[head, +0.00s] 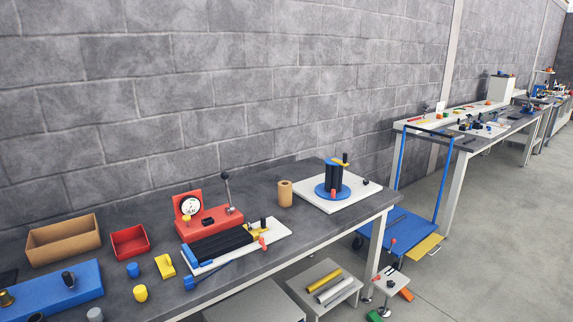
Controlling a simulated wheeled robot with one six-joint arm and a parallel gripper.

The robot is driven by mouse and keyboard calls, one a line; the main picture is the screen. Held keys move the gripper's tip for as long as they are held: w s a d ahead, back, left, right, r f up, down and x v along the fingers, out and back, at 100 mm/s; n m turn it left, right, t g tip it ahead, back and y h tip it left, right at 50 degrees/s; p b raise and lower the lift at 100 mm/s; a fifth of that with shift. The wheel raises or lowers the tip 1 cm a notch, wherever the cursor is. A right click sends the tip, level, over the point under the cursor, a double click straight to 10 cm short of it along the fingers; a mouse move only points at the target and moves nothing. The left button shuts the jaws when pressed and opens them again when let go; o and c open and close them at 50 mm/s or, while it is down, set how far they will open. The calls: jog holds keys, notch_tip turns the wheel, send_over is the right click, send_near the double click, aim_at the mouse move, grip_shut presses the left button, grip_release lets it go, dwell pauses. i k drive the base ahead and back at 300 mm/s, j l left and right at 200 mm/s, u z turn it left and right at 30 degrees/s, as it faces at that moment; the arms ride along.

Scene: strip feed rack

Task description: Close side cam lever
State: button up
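I cannot tell for certain which part is the side cam lever. A white plate (278,234) near the table's front edge bears long black strips (220,243) with blue blocks at the left end. At its right end are a yellow piece (257,232), a black upright knob (263,223) and a small red lever (263,243) on the near side. A second white plate (310,201) carries a blue disc (322,193) with black upright blocks (334,177), a yellow arm with a black knob on top, and a red handle (333,194) low in front. My gripper is out of view.
A red gauge stand (208,219) with a lever stands behind the strips.

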aim_at(260, 239)
jog(key=i+j, duration=0.2)
jog(key=i, duration=0.45)
jog(key=i+j+u, duration=0.1)
jog(key=i, duration=0.55)
